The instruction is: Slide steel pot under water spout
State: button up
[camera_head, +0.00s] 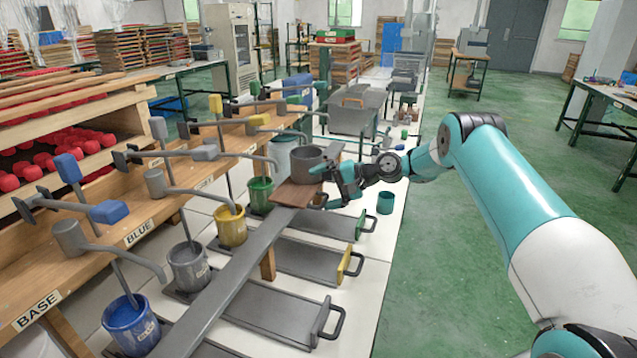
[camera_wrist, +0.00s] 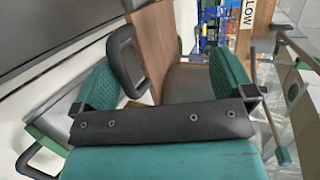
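The steel pot (camera_head: 307,163) is a dark grey open cylinder. It stands upright on a brown wooden board (camera_head: 294,194) lying across the long grey rail. In the wrist view the pot's grey side (camera_wrist: 186,84) shows beyond the fingers, partly hidden by my gripper. My gripper (camera_head: 328,187) is just right of the pot. In the wrist view its green-padded fingers stand wide apart, with a black loop handle (camera_wrist: 125,62) between them, near the left finger. Several grey spouts reach over the rail side; one spout pipe (camera_head: 290,132) ends close behind the pot. I cannot tell which spout is for water.
Green (camera_head: 260,195), yellow (camera_head: 231,226), grey (camera_head: 187,267) and blue (camera_head: 130,325) buckets line the rail's left. Sliding trays with handles, including a green-edged one (camera_head: 360,225), lie to its right. A small teal cup (camera_head: 385,203) stands right of my gripper. Green floor is free further right.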

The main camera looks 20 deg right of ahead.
jog(key=s+r+y+p, duration=0.1)
jog(key=r, duration=0.3)
jog(key=a+r+n+y+p, duration=0.1)
jog(key=r, duration=0.3)
jog(key=s+a+r+n+g+y+p, duration=0.1)
jog(key=r, duration=0.2)
jog(key=shift+s+a+r, duration=0.2)
jog(key=shift+s+r, duration=0.1)
jog(key=shift+r, duration=0.1)
jog(key=shift+c, duration=0.7)
jog(key=shift+s+a+r+p, duration=0.15)
jog(key=shift+s+r+p, duration=0.1)
jog(key=shift+r+p, duration=0.25)
jog(key=shift+s+a+r+p, duration=0.15)
jog(key=shift+s+r+p, duration=0.1)
jog(key=shift+r, duration=0.35)
jog(key=c, duration=0.7)
jog(key=shift+o, duration=0.2)
jog(key=shift+w+d+r+p, duration=0.1)
jog(key=shift+w+r+p, duration=0.15)
jog(key=shift+r+p, duration=0.8)
jog(key=shift+f, duration=0.4)
